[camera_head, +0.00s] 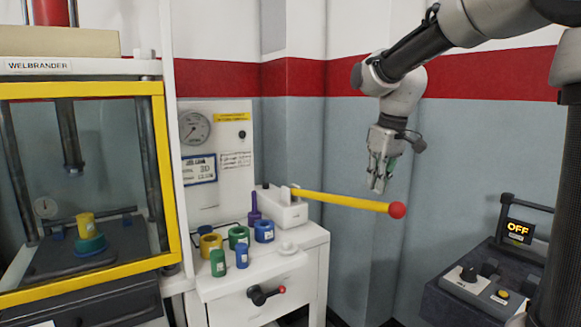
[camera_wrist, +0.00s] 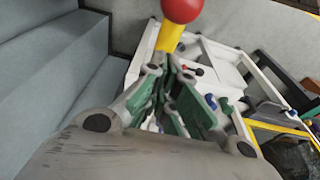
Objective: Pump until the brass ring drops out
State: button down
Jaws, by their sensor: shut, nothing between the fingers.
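The pump lever is a yellow bar (camera_head: 345,201) ending in a red ball (camera_head: 398,210). It runs out to the right, nearly level, from a white pump block (camera_head: 285,209) on the bench. My gripper (camera_head: 376,187) points down just above and left of the ball, shut and empty. In the wrist view the ball (camera_wrist: 182,8) shows beyond the fingertips (camera_wrist: 175,68), apart from them. Inside the press, a yellow piece (camera_head: 86,225) sits on a green and blue stack (camera_head: 90,245). I cannot tell whether a brass ring is there.
A yellow-framed guard (camera_head: 165,180) fronts the press. The white bench (camera_head: 315,240) carries several coloured rings and cylinders, including a yellow ring (camera_head: 210,244). A gauge (camera_head: 194,128) hangs on the white panel. A dark control box (camera_head: 480,285) with an "OFF" display (camera_head: 519,232) stands right.

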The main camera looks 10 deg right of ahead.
jog(key=shift+f, duration=0.1)
notch_tip(320, 180, down, 16)
jog(key=shift+s+r, duration=0.25)
dwell(0.5)
jog(key=shift+d, duration=0.1)
jog(key=r, duration=1.3)
jog(key=shift+w+r, duration=0.25)
jog(key=shift+w, duration=0.05)
